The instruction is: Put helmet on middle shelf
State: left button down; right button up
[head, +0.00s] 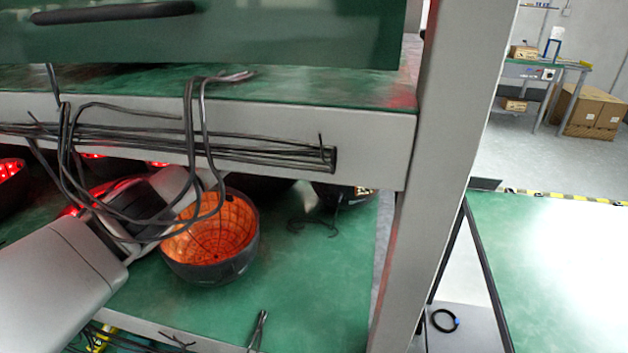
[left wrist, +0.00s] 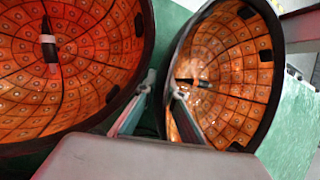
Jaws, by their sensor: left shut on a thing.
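A bowl-shaped helmet (head: 212,240), black outside with a glowing orange gridded lining, is open side up at the green shelf (head: 305,290) under the grey beam. I cannot tell whether it rests on the shelf or hangs just above. My left arm reaches in from the left behind hanging cables, which partly hide its gripper. In the left wrist view my left gripper (left wrist: 158,108) is shut on the near rim of the right-hand helmet (left wrist: 228,65), one finger inside, one outside. My right gripper is not in view.
Another lit helmet (left wrist: 65,60) sits close on the left. Red-lit helmets (head: 10,185) stand at the shelf's left. Black cables (head: 195,150) hang from the beam (head: 375,140) in front of my arm. A grey post (head: 440,150) bounds the right. Shelf right of the helmet is mostly clear.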

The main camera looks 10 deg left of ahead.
pick_arm(q)
jog(key=shift+f, duration=0.6)
jog(key=shift+r, duration=0.15)
jog(key=c, duration=2.1)
grip_release()
jog(key=shift+f, duration=0.2)
jog(key=shift+c, duration=0.2)
jog(key=p+v, duration=0.2)
jog(key=v, duration=0.5)
jog(key=shift+r, duration=0.35)
